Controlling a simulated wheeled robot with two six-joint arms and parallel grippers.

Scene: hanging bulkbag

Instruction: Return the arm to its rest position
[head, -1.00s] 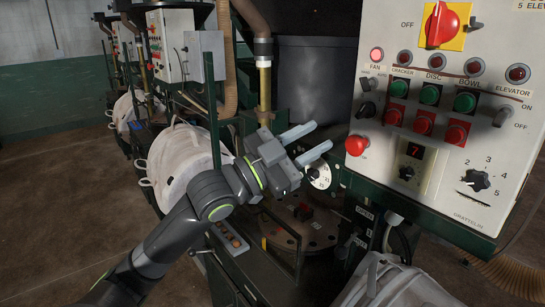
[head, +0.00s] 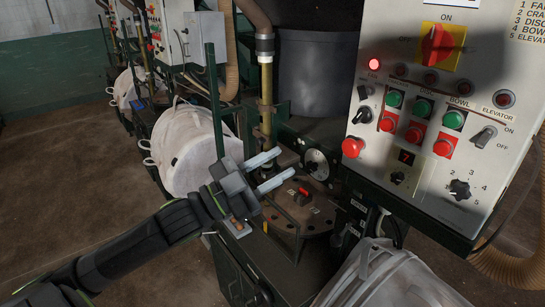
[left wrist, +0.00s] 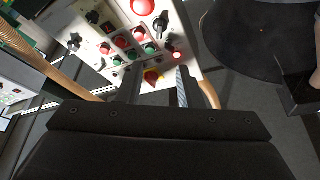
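My left arm comes in from the lower left in the head view. Its gripper (head: 272,172) is open and empty, with the two pale fingers apart and pointing right. It appears over or in front of the round brown plate with a red knob (head: 303,196), left of the control panel (head: 405,195). In the left wrist view the gripper fingers (left wrist: 158,88) are apart with nothing between them, and the control panel (left wrist: 122,18) shows beyond them. My right gripper is not in view.
A white bulk bag (head: 187,150) hangs behind my left gripper. Another pale bag (head: 395,280) is at the bottom right. A dark round bowl (head: 318,75) and a brass pipe (head: 265,85) stand behind. Open floor (head: 60,190) lies to the left.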

